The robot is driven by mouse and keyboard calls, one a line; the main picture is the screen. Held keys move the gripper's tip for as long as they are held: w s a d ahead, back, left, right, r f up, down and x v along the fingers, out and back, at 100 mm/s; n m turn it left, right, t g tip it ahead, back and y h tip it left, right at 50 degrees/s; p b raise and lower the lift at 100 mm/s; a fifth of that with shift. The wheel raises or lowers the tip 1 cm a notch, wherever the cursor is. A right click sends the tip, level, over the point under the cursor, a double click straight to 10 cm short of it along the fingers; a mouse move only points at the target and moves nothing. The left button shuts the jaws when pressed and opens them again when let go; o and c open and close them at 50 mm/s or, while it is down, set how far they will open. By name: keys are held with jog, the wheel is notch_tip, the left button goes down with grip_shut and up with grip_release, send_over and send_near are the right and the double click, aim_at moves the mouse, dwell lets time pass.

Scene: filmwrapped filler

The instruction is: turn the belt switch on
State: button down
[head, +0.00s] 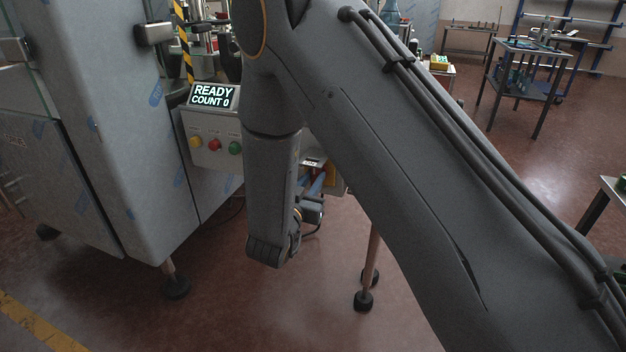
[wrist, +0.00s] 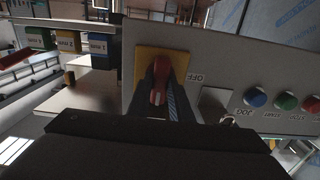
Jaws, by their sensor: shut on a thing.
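The belt switch has a red handle (wrist: 159,80) on a yellow plate (wrist: 183,62) on a grey panel in the wrist view. An OFF label (wrist: 195,77) is at the plate's right edge; any ON label is hidden from me. The handle runs roughly up and down in this picture. My gripper (wrist: 162,98) is shut on the handle, with one dark finger on each side. In the head view, my arm hides most of the switch and the jaws.
A display (head: 212,96) reads READY, COUNT 0, above a button box (head: 210,161) with yellow, red and green buttons. A steel cabinet (head: 130,140) stands left of my arm. Blue, green and red buttons (wrist: 287,101) sit right of the switch. Coloured bins (wrist: 68,42) are at left.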

jog(key=c, duration=1.6)
grip_release()
jog(key=shift+s+a, duration=0.1)
jog(key=v, duration=0.7)
jog(key=shift+s, duration=0.25)
jog(key=w+d+r+n+g+y+p, duration=0.1)
jog(key=w+d+r+g+y+p, duration=0.15)
jog(key=d+g+y, duration=0.3)
jog(key=s+d+r+n+g+p, duration=0.1)
jog(key=s+d+r+g, duration=0.1)
jog(key=s+d, duration=0.3)
jog(key=s+d+r+n+g+p, duration=0.1)
jog(key=s+d+g, duration=0.4)
jog(key=s, duration=0.8)
jog(key=s+d+r+n+g+p, duration=0.1)
jog(key=s+d+r+g+p, duration=0.2)
jog(key=s+d, duration=0.3)
jog(key=shift+s+d+r+g+y, duration=0.1)
jog(key=shift+s+g, duration=0.15)
jog(key=shift+s, duration=0.35)
jog(key=shift+s+d+f+g+y, duration=0.15)
jog(key=shift+s+g, duration=0.1)
jog(key=shift+s, duration=0.4)
jog(key=shift+s+d+r+g+y, duration=0.15)
jog(key=shift+s+g, duration=0.1)
jog(key=shift+s, duration=0.35)
